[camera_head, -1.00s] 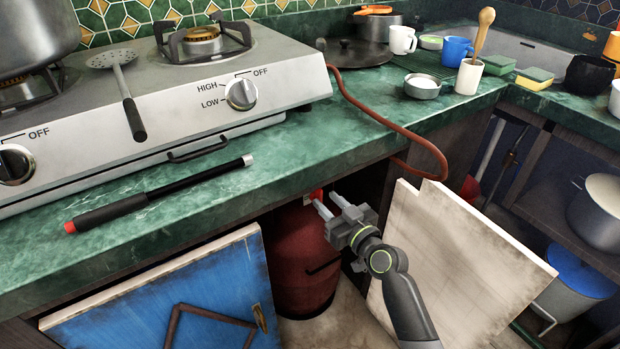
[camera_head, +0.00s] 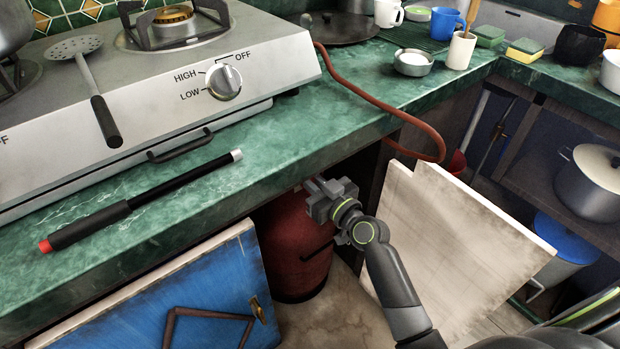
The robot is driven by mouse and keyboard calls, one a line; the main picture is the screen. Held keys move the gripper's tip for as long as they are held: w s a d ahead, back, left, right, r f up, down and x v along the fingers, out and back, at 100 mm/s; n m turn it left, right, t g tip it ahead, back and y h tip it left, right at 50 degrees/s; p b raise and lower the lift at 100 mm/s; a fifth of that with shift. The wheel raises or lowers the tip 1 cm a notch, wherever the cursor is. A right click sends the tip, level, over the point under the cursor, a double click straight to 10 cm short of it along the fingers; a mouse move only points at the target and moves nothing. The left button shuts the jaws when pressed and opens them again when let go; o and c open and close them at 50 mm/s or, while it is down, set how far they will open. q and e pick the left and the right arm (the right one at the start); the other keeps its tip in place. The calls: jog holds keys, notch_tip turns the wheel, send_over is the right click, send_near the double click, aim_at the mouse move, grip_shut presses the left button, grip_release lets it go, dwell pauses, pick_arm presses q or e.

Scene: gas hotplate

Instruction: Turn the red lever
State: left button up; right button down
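A red gas cylinder (camera_head: 295,235) stands in the open cabinet under the counter. Its top is hidden behind my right gripper and the counter edge. I cannot make out a red lever now; the place where a small red part showed earlier is covered by the gripper. My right gripper (camera_head: 314,186) is at the top of the cylinder, just under the counter edge, with its fingers pointing in. Whether the fingers are apart or closed on something is too hidden to tell. My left gripper is not in view.
A blue door (camera_head: 215,285) stands open at the left, a pale door (camera_head: 445,240) at the right. A red hose (camera_head: 370,98) hangs over the counter edge (camera_head: 265,175). A black lighter with a red tip (camera_head: 140,202) lies on the counter before the hotplate (camera_head: 170,105).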

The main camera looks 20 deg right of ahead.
jog(key=shift+d+m, duration=0.1)
jog(key=shift+m, duration=0.2)
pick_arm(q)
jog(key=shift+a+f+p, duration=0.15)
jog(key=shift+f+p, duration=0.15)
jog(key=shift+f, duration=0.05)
pick_arm(e)
jog(key=m, duration=0.5)
jog(key=d+f+m, duration=0.1)
jog(key=m, duration=0.5)
jog(key=d+f+m, duration=0.1)
jog(key=m, duration=0.5)
jog(key=shift+w+d+f, duration=0.1)
jog(key=shift+w+f, duration=0.15)
jog(key=shift+w, duration=0.15)
jog(key=shift+m, duration=0.3)
jog(key=c, duration=1.5)
grip_release()
